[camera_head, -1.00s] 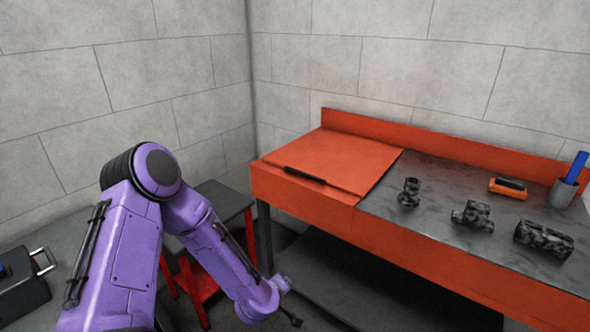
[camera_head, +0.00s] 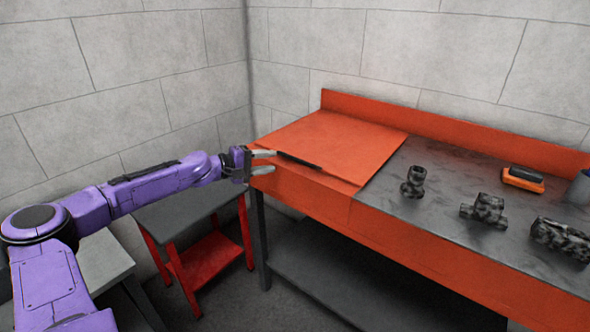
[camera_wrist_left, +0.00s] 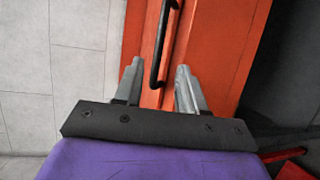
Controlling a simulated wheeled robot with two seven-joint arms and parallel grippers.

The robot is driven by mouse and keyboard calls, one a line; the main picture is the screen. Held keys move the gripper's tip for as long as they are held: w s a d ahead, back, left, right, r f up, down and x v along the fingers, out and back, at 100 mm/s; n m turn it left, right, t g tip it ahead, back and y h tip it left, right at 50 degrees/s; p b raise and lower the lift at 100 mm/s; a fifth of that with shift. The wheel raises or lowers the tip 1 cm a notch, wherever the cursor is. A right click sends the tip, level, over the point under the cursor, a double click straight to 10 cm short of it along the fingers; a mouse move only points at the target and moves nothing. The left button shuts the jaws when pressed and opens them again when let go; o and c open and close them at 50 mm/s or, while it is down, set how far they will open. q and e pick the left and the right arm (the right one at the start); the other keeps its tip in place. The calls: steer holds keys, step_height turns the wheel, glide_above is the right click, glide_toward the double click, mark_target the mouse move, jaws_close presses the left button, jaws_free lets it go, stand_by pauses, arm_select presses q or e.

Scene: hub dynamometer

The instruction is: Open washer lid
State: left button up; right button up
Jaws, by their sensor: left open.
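The washer lid (camera_head: 335,142) is a flat orange panel on the left part of the orange bench, and it lies closed. Its black bar handle (camera_head: 298,160) runs along the lid's front edge; in the left wrist view the handle (camera_wrist_left: 160,45) shows ahead of the fingers. My left gripper (camera_head: 263,162) is open and empty at the front left of the lid. Its fingertips are close to the handle's left end. In the left wrist view the gripper (camera_wrist_left: 158,80) has the handle's near end between its fingers, without clear contact. My right gripper is not in view.
Dark pipe fittings (camera_head: 413,182) and an orange and black tool (camera_head: 523,178) stand on the grey worktop (camera_head: 440,170) to the right. A small red stand with a grey top (camera_head: 180,215) is below my left arm. Block walls close in the back and left.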

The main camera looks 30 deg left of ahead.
mark_target(292, 159)
arm_select(q)
steer(key=b+x, duration=0.2)
steer(key=x, duration=0.6)
steer(key=shift+w+d, duration=0.1)
steer(key=shift+d, duration=0.2)
steer(key=shift+w+f, duration=0.1)
steer(key=shift+w, duration=0.15)
steer(key=shift+w+d, duration=0.1)
steer(key=shift+d, duration=0.05)
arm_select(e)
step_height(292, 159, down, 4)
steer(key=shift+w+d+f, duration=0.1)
